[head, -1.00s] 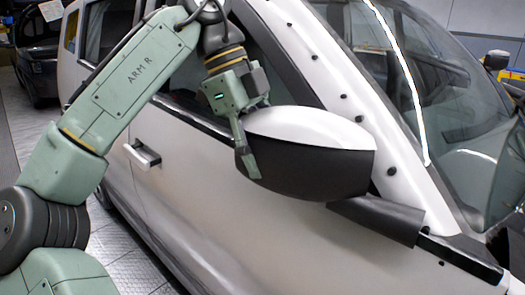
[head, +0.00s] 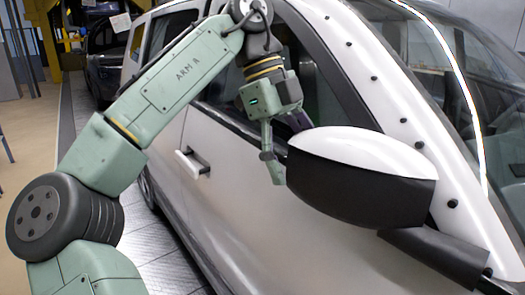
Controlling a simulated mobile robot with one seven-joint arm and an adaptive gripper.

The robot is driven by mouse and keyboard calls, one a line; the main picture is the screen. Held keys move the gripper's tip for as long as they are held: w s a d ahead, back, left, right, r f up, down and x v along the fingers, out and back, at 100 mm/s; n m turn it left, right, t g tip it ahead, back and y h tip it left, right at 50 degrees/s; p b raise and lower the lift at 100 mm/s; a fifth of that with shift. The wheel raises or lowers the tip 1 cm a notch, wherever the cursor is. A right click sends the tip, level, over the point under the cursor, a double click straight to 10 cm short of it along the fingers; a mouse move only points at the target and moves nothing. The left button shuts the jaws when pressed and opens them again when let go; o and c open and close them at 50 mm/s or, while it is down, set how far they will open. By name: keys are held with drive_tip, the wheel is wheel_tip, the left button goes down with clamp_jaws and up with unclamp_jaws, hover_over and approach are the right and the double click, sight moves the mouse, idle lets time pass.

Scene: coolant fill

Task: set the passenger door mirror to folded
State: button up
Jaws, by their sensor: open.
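The passenger door mirror (head: 362,150) has a white cap over a dark lower housing. It sits on a dark mount (head: 436,254) on the car door, with its free end pointing left in the picture. How far it is turned towards the door is hard to judge. My gripper (head: 284,152) is open and points down just left of the mirror's free end. One green finger hangs at the near side, close to the housing. The other finger is partly hidden behind it. I cannot tell whether either finger touches the mirror.
The white door panel (head: 250,215) lies below the mirror, with a door handle (head: 192,162) to the left. The side window and dark pillar are close behind my gripper. Open floor (head: 40,130) shows at far left.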

drive_tip(key=w+a, duration=0.4)
drive_tip(key=a, duration=0.3)
drive_tip(key=shift+w, duration=0.25)
